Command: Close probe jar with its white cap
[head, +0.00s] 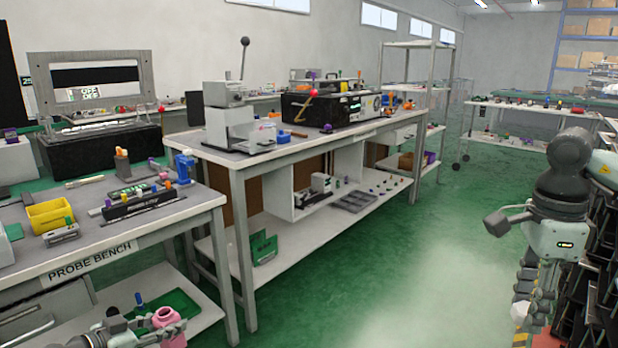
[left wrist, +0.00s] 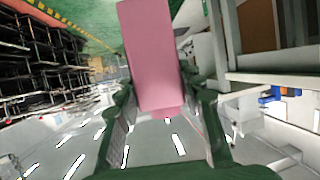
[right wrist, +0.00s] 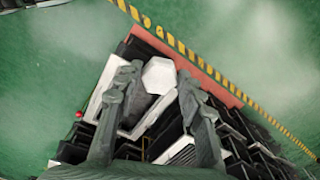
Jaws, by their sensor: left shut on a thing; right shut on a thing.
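The pink probe jar (head: 170,334) is at the bottom left of the head view, its round opening facing up. My left gripper (head: 150,335) is shut on it. In the left wrist view the pink jar (left wrist: 150,55) sits between the fingers. The white cap (right wrist: 159,75) shows as a white hexagonal piece between the fingertips of my right gripper (right wrist: 155,85), which is shut on it. In the head view the white cap (head: 520,309) is small at the lower right, beside my right gripper (head: 524,296), far apart from the jar.
The probe bench (head: 90,265) stands at the left with a yellow bin (head: 50,215) and several small parts. A green tray (head: 168,306) lies on its lower shelf near the jar. A longer bench (head: 270,150) stands behind. Dark racks (head: 590,290) are at the right. The green floor between is clear.

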